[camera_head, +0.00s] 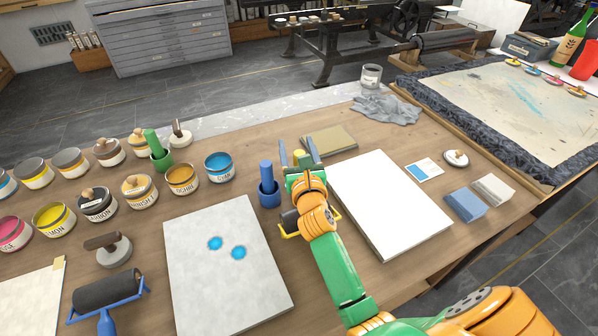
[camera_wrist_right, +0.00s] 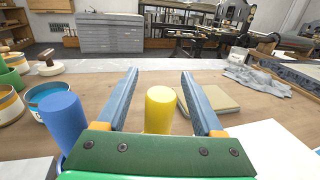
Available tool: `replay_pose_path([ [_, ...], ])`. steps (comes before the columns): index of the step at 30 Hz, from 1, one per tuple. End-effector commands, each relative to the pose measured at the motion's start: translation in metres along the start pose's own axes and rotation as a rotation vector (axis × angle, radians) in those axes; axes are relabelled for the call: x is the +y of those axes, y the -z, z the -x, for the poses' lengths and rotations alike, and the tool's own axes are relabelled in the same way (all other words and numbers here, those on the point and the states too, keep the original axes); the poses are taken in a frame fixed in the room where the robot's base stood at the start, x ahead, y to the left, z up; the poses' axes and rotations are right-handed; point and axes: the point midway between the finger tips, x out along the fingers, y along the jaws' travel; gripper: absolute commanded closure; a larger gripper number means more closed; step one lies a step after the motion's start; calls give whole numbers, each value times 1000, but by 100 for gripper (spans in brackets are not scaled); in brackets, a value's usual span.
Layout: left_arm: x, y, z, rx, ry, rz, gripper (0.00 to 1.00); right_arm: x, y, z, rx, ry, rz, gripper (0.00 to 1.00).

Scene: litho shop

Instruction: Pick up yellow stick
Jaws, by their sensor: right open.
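The yellow stick (camera_wrist_right: 160,110) stands upright between the two open fingers of my right gripper (camera_wrist_right: 158,95) in the right wrist view. A gap shows on each side of it, and its lower part is hidden behind the gripper's green palm. In the head view only a bit of the yellow stick (camera_head: 298,155) shows between the fingers of my right gripper (camera_head: 299,150). The blue stick (camera_head: 266,176) stands in a blue holder (camera_head: 269,196) just left of the gripper. My left gripper is not in view.
A grey slab (camera_head: 190,270) with blue spots lies to the left, and a white board (camera_head: 400,205) lies to the right. An olive pad (camera_head: 333,140) lies just beyond the gripper. Ink cans, including a cyan one (camera_head: 219,169), stand at the left.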

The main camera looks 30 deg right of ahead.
Motion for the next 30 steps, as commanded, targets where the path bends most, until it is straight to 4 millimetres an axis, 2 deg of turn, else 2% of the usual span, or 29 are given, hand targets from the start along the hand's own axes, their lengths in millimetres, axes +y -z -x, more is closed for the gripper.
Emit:
replay_pose_path([
  [3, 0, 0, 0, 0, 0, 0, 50, 0, 0, 0, 0, 0, 0, 31],
  [4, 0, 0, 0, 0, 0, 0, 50, 0, 0, 0, 0, 0, 0, 34],
  [9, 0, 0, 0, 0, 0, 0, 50, 0, 0, 1, 0, 0, -1, 80],
  [11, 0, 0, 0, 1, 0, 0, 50, 0, 0, 1, 0, 0, -1, 96],
  [12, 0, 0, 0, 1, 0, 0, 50, 0, 0, 1, 0, 0, -1, 100],
  [20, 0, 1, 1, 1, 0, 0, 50, 0, -2, 1, 0, 0, -1, 100],
  [23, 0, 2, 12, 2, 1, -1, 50, 0, -21, 0, -4, 0, 1, 100],
  [27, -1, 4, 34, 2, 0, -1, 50, 0, -63, 0, -6, -1, 2, 100],
  [30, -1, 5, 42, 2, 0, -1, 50, 0, -85, 0, -6, 0, 1, 100],
])
